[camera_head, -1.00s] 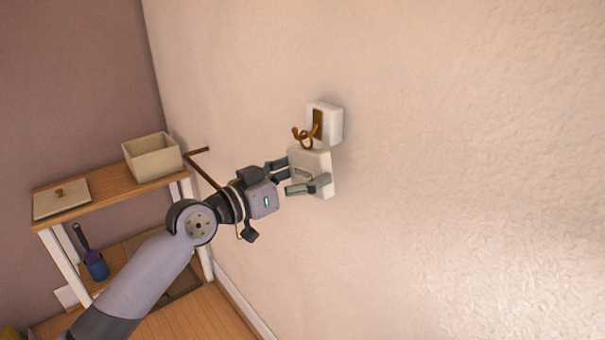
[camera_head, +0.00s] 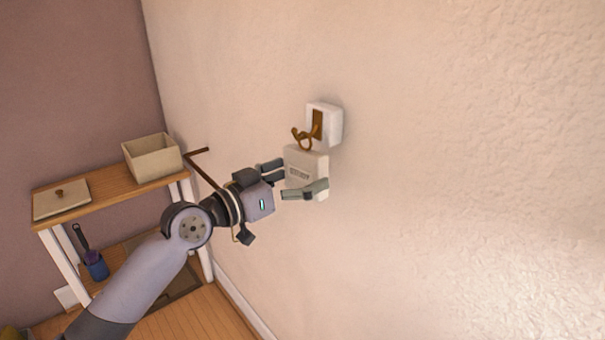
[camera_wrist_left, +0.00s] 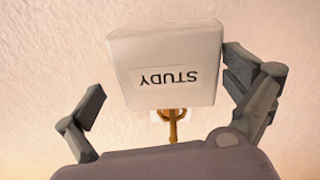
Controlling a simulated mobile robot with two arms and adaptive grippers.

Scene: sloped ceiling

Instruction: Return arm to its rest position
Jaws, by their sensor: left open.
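A white tag (camera_head: 306,163) hangs at a brass hook (camera_head: 306,138) on a white wall mount (camera_head: 332,124). In the left wrist view the tag (camera_wrist_left: 165,65) shows the label "STUDY" upside down, with the brass hook (camera_wrist_left: 173,125) beyond its lower edge. My left gripper (camera_head: 298,181) is open, its fingers on either side of the tag. In the wrist view one finger is clear of the tag at left; the other is close against its right edge, and I cannot tell if they touch. My right gripper is not in view.
The wall to the right is bare.

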